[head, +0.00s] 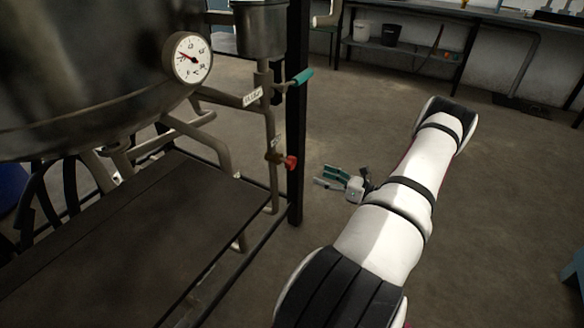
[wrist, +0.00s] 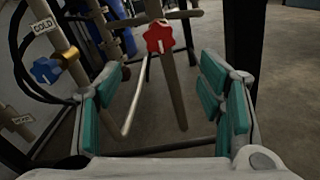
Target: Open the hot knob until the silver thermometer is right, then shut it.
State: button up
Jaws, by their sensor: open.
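The red knob (head: 290,162) sits on a thin upright pipe beside the black post in the head view. It also shows in the wrist view (wrist: 158,37), beyond and between the open fingers, near the top. No label is readable on it. A round silver-rimmed dial thermometer (head: 188,57) is on the tank's side, with a white face and red needle pointing to the upper left; its figures are too small to read surely. My gripper (head: 322,176) is open and empty, with teal pads, right of the red knob and apart from it.
A teal-handled valve (head: 302,77) is above the red knob. A blue knob (wrist: 46,70) stands by a COLD label (wrist: 43,25) at left in the wrist view. The black post (head: 297,110) is close to the knob. Open floor lies to the right.

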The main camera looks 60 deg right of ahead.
aim_at(294, 166)
jog(key=w, duration=0.4)
jog(key=w+b, duration=0.1)
jog(key=w, duration=0.3)
jog(key=w+a+b, duration=0.1)
jog(key=w, duration=0.3)
jog(key=shift+w, duration=0.2)
jog(key=c, duration=1.2)
